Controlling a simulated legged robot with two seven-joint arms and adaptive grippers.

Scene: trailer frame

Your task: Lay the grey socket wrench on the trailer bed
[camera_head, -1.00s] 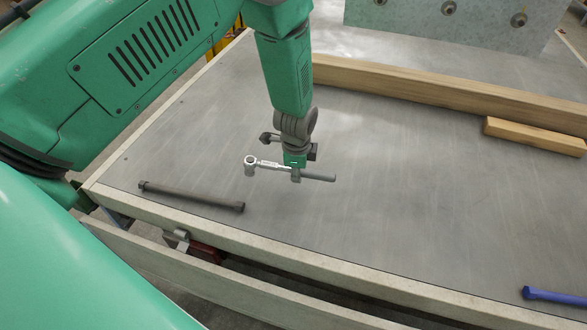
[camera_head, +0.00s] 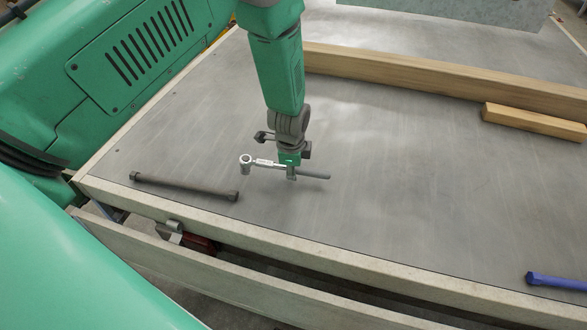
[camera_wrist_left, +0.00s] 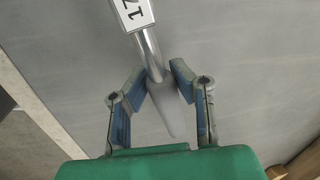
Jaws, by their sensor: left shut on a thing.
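The grey socket wrench (camera_head: 264,163) is in my left gripper (camera_head: 291,172), over the metal trailer bed (camera_head: 400,190). Its socket head points left and its grey handle points right in the head view. In the left wrist view, the fingers of my left gripper (camera_wrist_left: 160,85) close on the wrench (camera_wrist_left: 147,45) near where the shaft meets the handle. A label with "17" shows on the shaft. The wrench looks close above the bed; I cannot tell whether it touches. My right gripper is not in view.
A dark grey bar tool (camera_head: 185,186) lies on the bed near its front left edge. A blue tool (camera_head: 556,282) lies at the front right. A long wooden beam (camera_head: 420,75) and a short wood block (camera_head: 533,122) lie behind. The middle of the bed is clear.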

